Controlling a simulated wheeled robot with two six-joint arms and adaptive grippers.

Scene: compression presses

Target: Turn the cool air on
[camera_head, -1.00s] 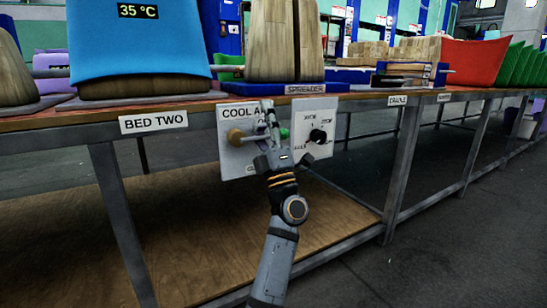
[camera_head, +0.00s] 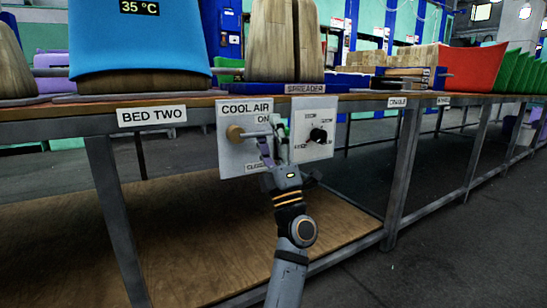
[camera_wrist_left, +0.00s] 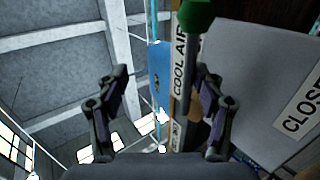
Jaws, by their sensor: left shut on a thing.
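The cool air panel (camera_head: 228,158) is a white plate under the bench edge, with "ON" at upper right and "CLOSED" at the bottom. Its lever has a brass hub (camera_head: 235,132), a grey rod (camera_head: 255,133) lying about level to the right, and a green knob (camera_head: 284,131). My left gripper (camera_head: 274,146) is at the rod's knob end, shut on the lever, its fingers partly covering it. In the left wrist view the green knob (camera_wrist_left: 198,14) and rod (camera_wrist_left: 190,90) run between the fingers, close to the right one. My right gripper is not in view.
A spreader panel (camera_head: 312,148) with a black knob (camera_head: 318,135) stands close to the right of the gripper. The bench edge (camera_head: 190,101) runs above, with a "BED TWO" label (camera_head: 152,116). A wooden lower shelf (camera_head: 200,230) and bench legs lie below.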

